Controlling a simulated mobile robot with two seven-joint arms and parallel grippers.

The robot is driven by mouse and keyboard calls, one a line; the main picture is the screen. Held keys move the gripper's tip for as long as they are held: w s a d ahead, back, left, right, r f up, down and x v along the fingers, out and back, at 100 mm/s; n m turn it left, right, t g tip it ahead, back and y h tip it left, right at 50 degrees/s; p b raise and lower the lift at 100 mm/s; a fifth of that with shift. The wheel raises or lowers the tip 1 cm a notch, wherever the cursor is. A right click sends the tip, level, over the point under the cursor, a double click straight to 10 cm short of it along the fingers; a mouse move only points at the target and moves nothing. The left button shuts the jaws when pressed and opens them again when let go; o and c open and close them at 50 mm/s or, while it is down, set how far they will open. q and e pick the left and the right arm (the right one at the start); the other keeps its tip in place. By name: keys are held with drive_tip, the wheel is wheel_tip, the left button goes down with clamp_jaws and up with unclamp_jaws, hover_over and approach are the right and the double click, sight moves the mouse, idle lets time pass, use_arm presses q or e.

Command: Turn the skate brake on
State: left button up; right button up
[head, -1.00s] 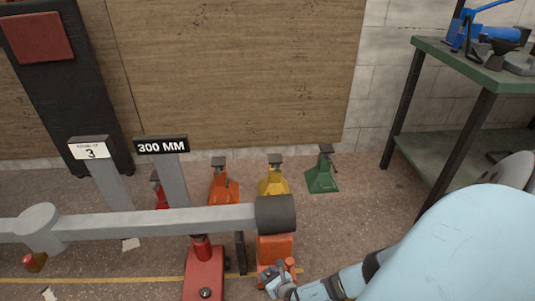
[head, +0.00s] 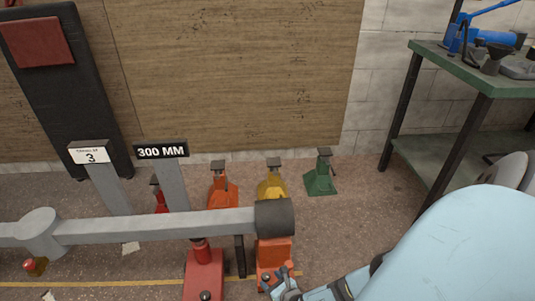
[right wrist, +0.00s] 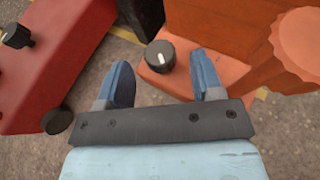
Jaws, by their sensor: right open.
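A low orange unit (head: 274,252) stands on the floor under the dark end of a grey beam, and I take it to be the skate. In the right wrist view, its orange ledge (right wrist: 185,80) carries a black round knob (right wrist: 160,57) with a white mark pointing roughly upward in the picture. My right gripper (head: 280,285) is at the unit's front lower side. In the right wrist view its two blue fingers are apart, with the knob showing between and just beyond their tips. Nothing is held. My left gripper is not in view.
A red unit (head: 204,272) with its own black knob (right wrist: 15,36) stands close to the left. The grey beam (head: 150,229) crosses above. Yellow (head: 272,186) and green (head: 320,180) stands are behind. A green workbench (head: 480,70) is at right.

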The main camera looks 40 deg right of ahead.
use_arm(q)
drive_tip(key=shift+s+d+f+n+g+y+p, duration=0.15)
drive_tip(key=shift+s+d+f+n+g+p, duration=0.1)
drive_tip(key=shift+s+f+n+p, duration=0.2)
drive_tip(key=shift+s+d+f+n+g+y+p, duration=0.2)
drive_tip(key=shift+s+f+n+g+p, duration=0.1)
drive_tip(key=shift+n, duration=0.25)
use_arm(e)
drive_tip(key=shift+v, duration=2.2)
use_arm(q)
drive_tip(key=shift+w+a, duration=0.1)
use_arm(e)
drive_tip(key=shift+r, duration=0.1)
